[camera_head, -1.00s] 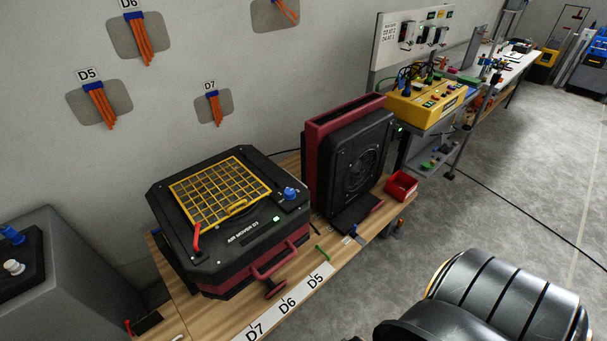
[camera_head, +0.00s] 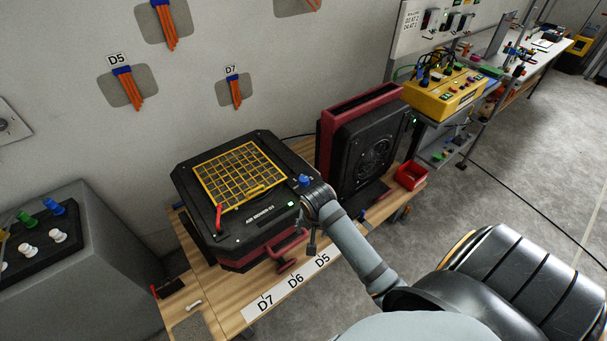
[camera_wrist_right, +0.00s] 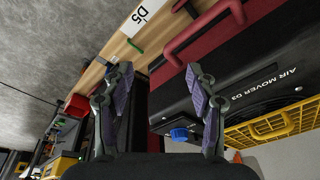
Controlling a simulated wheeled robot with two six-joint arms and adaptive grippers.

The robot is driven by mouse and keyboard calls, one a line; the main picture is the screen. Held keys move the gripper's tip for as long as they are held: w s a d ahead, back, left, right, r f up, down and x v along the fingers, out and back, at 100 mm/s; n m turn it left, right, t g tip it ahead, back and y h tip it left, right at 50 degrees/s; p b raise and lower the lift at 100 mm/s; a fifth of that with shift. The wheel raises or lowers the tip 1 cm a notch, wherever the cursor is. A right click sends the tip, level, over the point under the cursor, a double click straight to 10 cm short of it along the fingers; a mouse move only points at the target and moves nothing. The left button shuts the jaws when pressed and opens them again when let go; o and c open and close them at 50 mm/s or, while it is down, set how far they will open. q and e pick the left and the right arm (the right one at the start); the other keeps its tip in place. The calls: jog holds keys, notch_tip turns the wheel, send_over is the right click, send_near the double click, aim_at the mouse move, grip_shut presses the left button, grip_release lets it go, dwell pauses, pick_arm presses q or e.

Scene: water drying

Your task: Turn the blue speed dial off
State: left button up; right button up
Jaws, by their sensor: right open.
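In the right wrist view the dial (camera_wrist_right: 180,133) shows between my fingers, close beside the right-hand finger in the picture. My right gripper (camera_wrist_right: 159,70) is open and empty. In the head view my right arm reaches in from the lower right, and its wrist is just beside and in front of the dial. I cannot tell whether a finger touches the dial. My left gripper is not in view.
A yellow grille (camera_head: 240,174) covers the air mover's top, with a red lever (camera_head: 218,217) at its left. A second black and red unit (camera_head: 368,140) stands upright to the right. A red bin (camera_head: 411,176) sits near the bench's right end. A red handle (camera_head: 288,245) projects in front.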

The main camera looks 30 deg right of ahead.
jog(key=w+d+r+m+g, duration=0.15)
jog(key=w+d+m, duration=0.25)
jog(key=w+m, duration=0.55)
jog(key=m, duration=0.6)
send_near(303, 179)
jog(key=s+f, duration=0.1)
jog(key=s+a+f, duration=0.1)
jog(key=shift+s+f, duration=0.15)
jog(key=shift+f, duration=0.25)
jog(key=w+d+r+m+y, duration=0.1)
jog(key=w+d+r+m, duration=0.1)
jog(key=w+r+m, duration=0.3)
jog(key=shift+m+g, duration=0.45)
jog(key=shift+m, duration=0.2)
jog(key=f, duration=0.3)
jog(key=s+f, duration=0.1)
jog(key=f, duration=0.3)
jog(key=s+f+p, duration=0.1)
jog(key=f, duration=0.2)
jog(key=shift+f, duration=0.4)
jog(key=c, duration=1.2)
